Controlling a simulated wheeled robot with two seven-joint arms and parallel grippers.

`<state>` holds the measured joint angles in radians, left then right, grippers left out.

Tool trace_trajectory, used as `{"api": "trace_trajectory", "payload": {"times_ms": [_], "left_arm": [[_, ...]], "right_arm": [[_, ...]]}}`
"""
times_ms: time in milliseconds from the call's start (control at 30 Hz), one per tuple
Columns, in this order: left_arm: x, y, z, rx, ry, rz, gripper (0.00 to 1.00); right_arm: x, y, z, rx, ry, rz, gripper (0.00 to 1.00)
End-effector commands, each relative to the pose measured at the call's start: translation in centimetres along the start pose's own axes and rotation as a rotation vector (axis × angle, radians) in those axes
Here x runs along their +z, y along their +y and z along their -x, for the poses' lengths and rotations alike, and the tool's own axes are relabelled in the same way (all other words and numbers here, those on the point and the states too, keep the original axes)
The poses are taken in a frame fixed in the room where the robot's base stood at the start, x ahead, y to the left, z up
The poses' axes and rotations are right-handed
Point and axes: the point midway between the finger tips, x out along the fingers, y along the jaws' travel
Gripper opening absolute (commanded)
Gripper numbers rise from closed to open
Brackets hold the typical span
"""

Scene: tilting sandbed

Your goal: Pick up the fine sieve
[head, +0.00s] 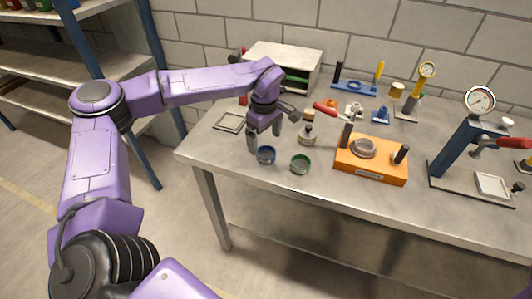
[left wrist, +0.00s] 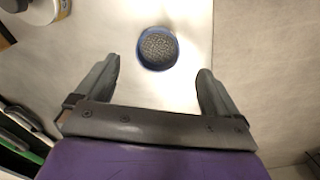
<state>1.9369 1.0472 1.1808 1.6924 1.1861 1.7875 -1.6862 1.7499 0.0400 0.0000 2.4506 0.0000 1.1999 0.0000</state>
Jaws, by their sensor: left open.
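A round sieve with a blue rim (head: 266,155) stands on the table near its front left edge. In the left wrist view this blue-rimmed sieve (left wrist: 157,48) shows a grey speckled mesh inside. A similar green-rimmed ring (head: 300,164) stands just to its right in the head view. I cannot tell from the rims which mesh is finer. My left gripper (head: 265,140) is open and empty, pointing down just above and behind the blue-rimmed sieve. In the left wrist view the sieve lies ahead, near the gap between the fingertips (left wrist: 159,70), apart from both. My right gripper is not in view.
The grey table (head: 225,150) has a bare front strip. An orange base with a clamp (head: 370,172) stands right of the rings, and a small jar (head: 307,135) stands behind them. A square frame (head: 230,122) lies left of my gripper. A gauge press (head: 470,150) stands far right.

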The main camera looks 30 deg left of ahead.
Motion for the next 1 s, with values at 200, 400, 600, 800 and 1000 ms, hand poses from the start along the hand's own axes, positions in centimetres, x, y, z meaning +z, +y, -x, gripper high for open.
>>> {"api": "trace_trajectory", "payload": {"times_ms": [200,400,600,800,1000], "left_arm": [[0.1,-0.2,-3.1,-0.006,-0.001,0.000,0.96],[-0.1,-0.2,-5.6,0.000,0.001,0.004,0.96],[-0.1,-0.2,-5.7,0.002,0.001,0.005,0.92],[-0.1,-0.2,-5.6,0.001,0.001,0.005,0.35],[-0.1,-0.2,-5.6,0.001,0.001,0.005,0.34]], "right_arm": [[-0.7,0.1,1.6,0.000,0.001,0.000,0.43],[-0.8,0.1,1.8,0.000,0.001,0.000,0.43],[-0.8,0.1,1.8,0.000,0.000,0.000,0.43],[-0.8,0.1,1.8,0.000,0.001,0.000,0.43],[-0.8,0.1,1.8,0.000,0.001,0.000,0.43]]}}
